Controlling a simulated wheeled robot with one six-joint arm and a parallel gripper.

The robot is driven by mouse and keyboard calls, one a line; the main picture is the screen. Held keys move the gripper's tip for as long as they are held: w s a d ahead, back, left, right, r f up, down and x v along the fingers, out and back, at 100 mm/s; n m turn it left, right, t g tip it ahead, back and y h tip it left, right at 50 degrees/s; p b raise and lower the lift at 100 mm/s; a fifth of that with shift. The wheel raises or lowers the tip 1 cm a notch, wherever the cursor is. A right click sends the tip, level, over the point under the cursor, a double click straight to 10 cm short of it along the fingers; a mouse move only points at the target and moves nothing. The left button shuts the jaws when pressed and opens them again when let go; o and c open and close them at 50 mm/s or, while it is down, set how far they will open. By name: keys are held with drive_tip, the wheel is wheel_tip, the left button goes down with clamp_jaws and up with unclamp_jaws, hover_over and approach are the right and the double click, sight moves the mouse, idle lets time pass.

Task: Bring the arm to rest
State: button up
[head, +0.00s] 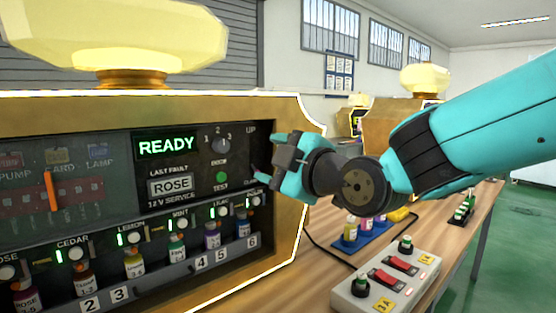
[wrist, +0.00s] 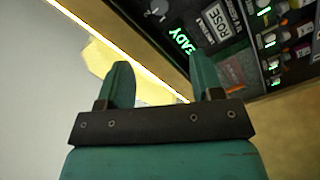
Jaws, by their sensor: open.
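My gripper (head: 264,156) is at the end of my teal arm, in front of the right side of the gold vending machine (head: 285,115). Its fingers are apart and point left toward the machine's dark panel. The wrist view shows both fingers of my gripper (wrist: 164,75) spread, with nothing held between them. The panel display (head: 166,146) reads READY, and a label below reads ROSE. It is unclear whether the fingertips touch the panel. My gripper hides part of the panel's right edge.
Small bottles stand in a row of numbered slots, including the mint bottle (head: 177,249). A white switch box (head: 386,278) with red rockers stands on the wooden table (head: 310,292) below my arm. A blue tray (head: 372,238) of bottles sits behind it. Open floor lies right.

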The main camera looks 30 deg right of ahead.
drive_tip(key=shift+s, duration=0.4)
drive_tip(key=s+a+f+m+g+y, duration=0.1)
drive_tip(key=s+a+f+m+g, duration=0.25)
drive_tip(key=s+f+g, duration=0.3)
drive_tip(key=s+a+f+m+g+y, duration=0.1)
drive_tip(key=s+a+f+m+g, duration=0.1)
drive_tip(key=s+a+f+g, duration=0.4)
drive_tip(key=s+d+f+m+g+h, duration=0.1)
drive_tip(key=s+f+m+g+h, duration=0.1)
drive_tip(key=s+f+g, duration=0.4)
wheel_tip(320, 180, up, 20)
drive_tip(key=p, duration=1.7)
drive_tip(key=shift+s+t+p, duration=0.3)
drive_tip(key=shift+s+t, duration=0.05)
drive_tip(key=shift+t, duration=0.1)
